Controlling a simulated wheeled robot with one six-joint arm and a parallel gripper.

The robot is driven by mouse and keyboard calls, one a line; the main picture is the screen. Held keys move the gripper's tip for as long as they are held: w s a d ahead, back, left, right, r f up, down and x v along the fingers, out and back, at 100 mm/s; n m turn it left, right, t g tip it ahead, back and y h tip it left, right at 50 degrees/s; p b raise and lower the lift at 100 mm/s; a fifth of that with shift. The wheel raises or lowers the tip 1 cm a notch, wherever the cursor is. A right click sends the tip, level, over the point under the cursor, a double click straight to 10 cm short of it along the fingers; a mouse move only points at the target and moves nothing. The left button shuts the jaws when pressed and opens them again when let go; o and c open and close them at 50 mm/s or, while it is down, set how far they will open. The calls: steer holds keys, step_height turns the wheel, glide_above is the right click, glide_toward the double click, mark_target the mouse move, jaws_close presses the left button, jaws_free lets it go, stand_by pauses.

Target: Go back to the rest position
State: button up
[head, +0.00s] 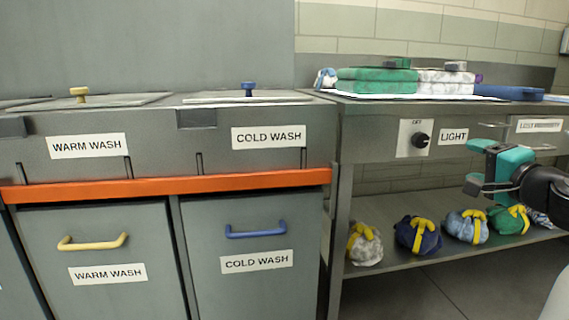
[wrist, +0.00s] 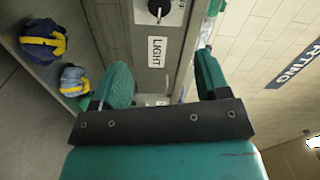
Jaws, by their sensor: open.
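My gripper (head: 477,168) is at the right of the head view, in front of the metal table (head: 372,130). Its fingers are apart and nothing is between them. In the wrist view the open fingers (wrist: 165,85) point toward the table front with its LIGHT label (wrist: 157,52). Part of my arm is cut off by the right edge of the head view.
Several sling bags, including a dark blue one (head: 418,236), lie on the lower shelf (head: 400,262). Folded green cloth (head: 375,80) and patterned cloth (head: 446,82) lie on the tabletop. Wash units with an orange rail (head: 170,186) stand at left.

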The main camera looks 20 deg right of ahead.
steer(key=w+a+f+n+g+y+p, duration=0.1)
steer(key=w+a+n+g+y, duration=0.25)
steer(key=a, duration=0.55)
steer(key=w+a+f+n+g+y, duration=0.15)
steer(key=a+n+y, duration=0.35)
steer(key=a, duration=0.5)
steer(key=w+a+f+n+g+y+p, duration=0.1)
steer(key=a+n+g+y, duration=0.3)
steer(key=a, duration=0.5)
steer(key=s+a+f+n+g+h+p, duration=0.15)
steer(key=s+a+n+g+h, duration=0.25)
steer(key=s+a+n+g, duration=0.7)
steer(key=s+a+r+t+p, duration=0.1)
steer(key=s+r+p, duration=0.1)
steer(key=r+p, duration=1.7)
steer(key=s+a+r+n+t+p, duration=0.1)
steer(key=s+a+r+p, duration=0.1)
steer(key=r+p, duration=1.7)
steer(key=shift+s+r+p, duration=0.15)
steer(key=shift+s+p, duration=0.2)
steer(key=shift+s, duration=0.3)
